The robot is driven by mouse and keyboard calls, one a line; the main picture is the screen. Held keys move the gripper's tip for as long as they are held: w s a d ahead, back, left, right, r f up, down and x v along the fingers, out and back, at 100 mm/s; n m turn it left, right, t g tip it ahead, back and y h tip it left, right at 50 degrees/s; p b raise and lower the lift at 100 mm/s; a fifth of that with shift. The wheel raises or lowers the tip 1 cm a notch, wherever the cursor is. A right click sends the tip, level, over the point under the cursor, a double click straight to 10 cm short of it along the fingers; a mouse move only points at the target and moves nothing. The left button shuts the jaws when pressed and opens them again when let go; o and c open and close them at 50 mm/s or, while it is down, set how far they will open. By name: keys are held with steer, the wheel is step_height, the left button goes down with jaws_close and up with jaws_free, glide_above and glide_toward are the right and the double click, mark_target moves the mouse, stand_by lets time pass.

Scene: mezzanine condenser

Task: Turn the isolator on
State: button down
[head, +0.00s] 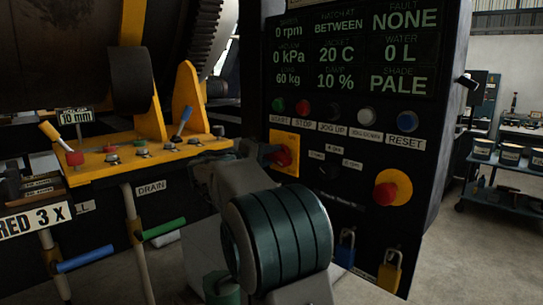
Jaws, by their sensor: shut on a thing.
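The isolator (287,156) is a red rotary handle on a square yellow plate, low on the left side of the black control panel. My gripper (271,152) reaches it from the left and is shut on the red handle. The jaws and my wrist hide part of the handle and the plate's left edge. The handle's exact angle is hard to tell. The panel's display (350,50) is lit and shows 0 rpm, 0 kPa, 20 C and fault NONE.
A row of buttons, including a red stop button (303,107), sits above the isolator. A red mushroom button (386,193) on yellow is to its right. Blue (345,250) and yellow (390,272) padlocks hang below. A yellow bracket with levers (150,155) stands left of my arm.

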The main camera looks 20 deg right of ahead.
steer(key=n+p, duration=0.2)
steer(key=n, duration=0.4)
steer(key=shift+f+n, duration=0.15)
steer(key=shift+n, duration=0.15)
steer(key=n+p, duration=0.1)
steer(key=n, duration=0.1)
steer(key=n+p, duration=0.2)
steer(key=n, duration=0.1)
steer(key=shift+s+f, duration=0.1)
steer(key=shift+f, duration=0.1)
steer(key=c, duration=1.2)
jaws_free()
steer(key=shift+c, duration=0.2)
steer(key=b+v, duration=0.2)
steer(key=v, duration=1.1)
steer(key=shift+a, duration=0.4)
